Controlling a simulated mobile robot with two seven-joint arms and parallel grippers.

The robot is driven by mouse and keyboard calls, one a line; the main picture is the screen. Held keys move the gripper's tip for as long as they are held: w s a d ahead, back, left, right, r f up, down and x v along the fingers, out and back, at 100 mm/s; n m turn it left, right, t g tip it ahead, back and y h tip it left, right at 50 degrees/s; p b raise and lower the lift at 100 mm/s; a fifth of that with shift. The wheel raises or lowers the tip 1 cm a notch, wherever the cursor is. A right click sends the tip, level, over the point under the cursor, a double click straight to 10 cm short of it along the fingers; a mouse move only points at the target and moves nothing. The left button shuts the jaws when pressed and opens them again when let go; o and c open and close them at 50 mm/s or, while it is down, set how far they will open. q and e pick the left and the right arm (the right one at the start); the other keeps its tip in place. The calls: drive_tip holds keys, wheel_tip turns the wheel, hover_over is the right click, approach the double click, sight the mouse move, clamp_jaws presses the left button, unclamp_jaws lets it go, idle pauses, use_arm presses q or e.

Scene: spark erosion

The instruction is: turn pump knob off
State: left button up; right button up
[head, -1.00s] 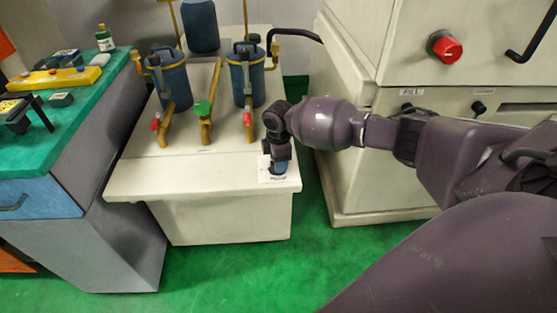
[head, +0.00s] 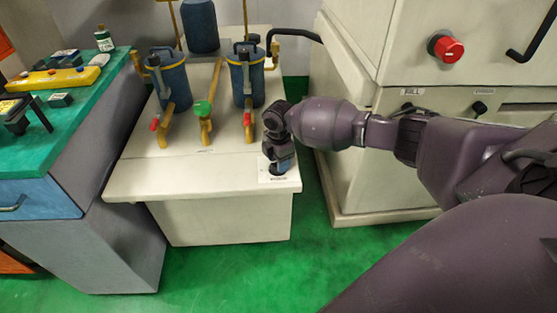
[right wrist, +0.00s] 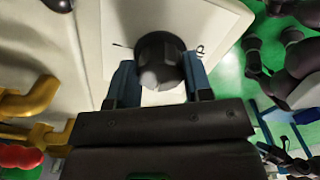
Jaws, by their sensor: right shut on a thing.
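The pump knob (right wrist: 161,55) is a dark round knob on a white label plate, seen large in the right wrist view. It sits at the front right corner of the cream pump cabinet (head: 140,185). My right gripper (head: 279,168) reaches down over that corner in the head view and mostly hides the knob there. In the right wrist view the blue fingers of my right gripper (right wrist: 160,82) stand on either side of the knob, shut on it. The label (head: 264,178) shows partly beside the fingers. My left gripper is in neither view.
Blue filter canisters (head: 246,80) with yellow pipes, red valve handles (head: 154,125) and a green valve handle (head: 203,108) stand behind on the cabinet. A large cream machine with a red knob (head: 448,49) stands right. A green-topped bench (head: 80,120) stands left.

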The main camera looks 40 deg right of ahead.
drive_tip(key=o, duration=0.9)
drive_tip(key=shift+f, duration=0.1)
wheel_tip(320, 180, up, 10)
drive_tip(key=shift+f+p, duration=0.2)
drive_tip(key=shift+p, duration=0.9)
drive_tip(key=shift+r, duration=0.65)
